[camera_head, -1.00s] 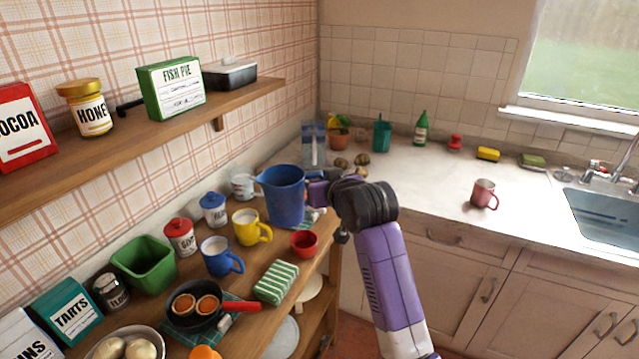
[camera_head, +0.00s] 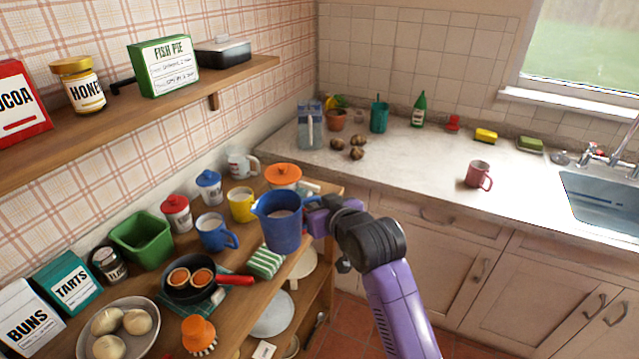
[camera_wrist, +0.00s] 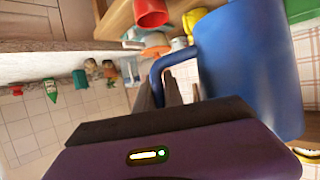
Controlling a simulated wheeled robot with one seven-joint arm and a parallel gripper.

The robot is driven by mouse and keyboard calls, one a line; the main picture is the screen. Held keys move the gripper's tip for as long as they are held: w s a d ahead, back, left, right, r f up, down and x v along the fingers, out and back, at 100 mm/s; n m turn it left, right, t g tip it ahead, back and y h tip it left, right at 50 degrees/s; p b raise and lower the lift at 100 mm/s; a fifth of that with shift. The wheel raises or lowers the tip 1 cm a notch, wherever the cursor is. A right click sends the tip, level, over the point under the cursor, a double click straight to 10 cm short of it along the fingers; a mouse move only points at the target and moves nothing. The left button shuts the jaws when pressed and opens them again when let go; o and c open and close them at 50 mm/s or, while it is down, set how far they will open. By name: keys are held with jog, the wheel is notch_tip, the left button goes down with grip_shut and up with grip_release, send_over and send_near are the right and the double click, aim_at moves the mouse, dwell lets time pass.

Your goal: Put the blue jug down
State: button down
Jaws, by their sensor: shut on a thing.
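The blue jug (camera_head: 282,232) is upright near the right edge of the wooden worktop (camera_head: 248,318). My gripper (camera_head: 318,210) is at its right side, shut on its handle. In the wrist view the jug's body (camera_wrist: 250,70) fills the right side and its handle (camera_wrist: 160,68) is at my fingers (camera_wrist: 172,95). The jug appears raised above the worktop, but its base against the surface is hard to judge. It partly covers the green striped cloth (camera_head: 265,262).
Close left stand a blue mug (camera_head: 213,235) and a yellow mug (camera_head: 240,205). A red cup (camera_wrist: 150,12) shows in the wrist view. A pan (camera_head: 188,282) lies nearer. The pale counter (camera_head: 420,165) has wide clear room.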

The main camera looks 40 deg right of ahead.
jog(key=s+a+f+n+y, duration=0.2)
jog(key=s+a+f, duration=0.4)
jog(key=a+f, duration=0.4)
jog(key=s+a+f+n+y, duration=0.2)
jog(key=s+a+f, duration=0.4)
jog(key=a+f, duration=0.5)
notch_tip(320, 180, down, 2)
jog(key=shift+s+t, duration=0.15)
jog(key=shift+t, duration=0.25)
